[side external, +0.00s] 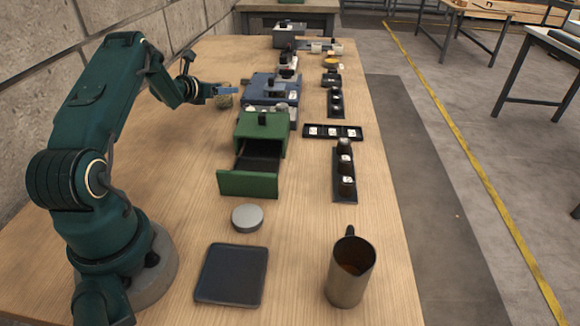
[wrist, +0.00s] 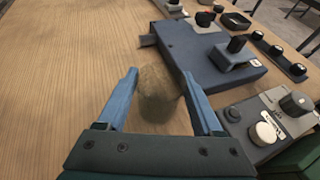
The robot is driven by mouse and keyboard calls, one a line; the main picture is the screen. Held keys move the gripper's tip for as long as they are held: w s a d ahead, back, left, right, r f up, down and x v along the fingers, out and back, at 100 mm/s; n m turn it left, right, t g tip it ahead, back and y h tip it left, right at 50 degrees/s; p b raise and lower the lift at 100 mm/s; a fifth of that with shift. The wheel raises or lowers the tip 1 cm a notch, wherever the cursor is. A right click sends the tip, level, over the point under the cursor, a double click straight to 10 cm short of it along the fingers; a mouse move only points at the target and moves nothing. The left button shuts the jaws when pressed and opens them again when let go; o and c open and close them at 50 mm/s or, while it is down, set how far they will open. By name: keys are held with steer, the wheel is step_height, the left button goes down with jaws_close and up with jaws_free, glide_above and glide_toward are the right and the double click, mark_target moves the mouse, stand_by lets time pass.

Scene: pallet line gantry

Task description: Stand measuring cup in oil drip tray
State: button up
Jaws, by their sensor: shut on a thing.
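A grey metal cup (side external: 347,278) with a dark handle, which I take for the measuring cup, stands upright at the front right in the side view. Its inside looks brown. A flat dark square tray (side external: 232,275) with a low rim, which I take for the oil drip tray, lies empty to its left. My gripper (side external: 224,92) is far back on the table, well away from both. In the wrist view its blue fingers (wrist: 159,77) are shut on a brownish, rounded, rough-looking thing (wrist: 158,97). Whether it touches the table is unclear.
A green box (side external: 262,130) with its drawer (side external: 248,184) pulled out stands mid-table. A blue box (side external: 272,88) stands behind it, close to my gripper. A grey round disc (side external: 247,217) lies behind the tray. Black racks (side external: 333,131) line the right side. Bare wood separates tray and cup.

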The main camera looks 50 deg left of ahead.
steer(key=shift+f, duration=0.1)
steer(key=o, duration=1.4)
steer(key=shift+c, duration=0.2)
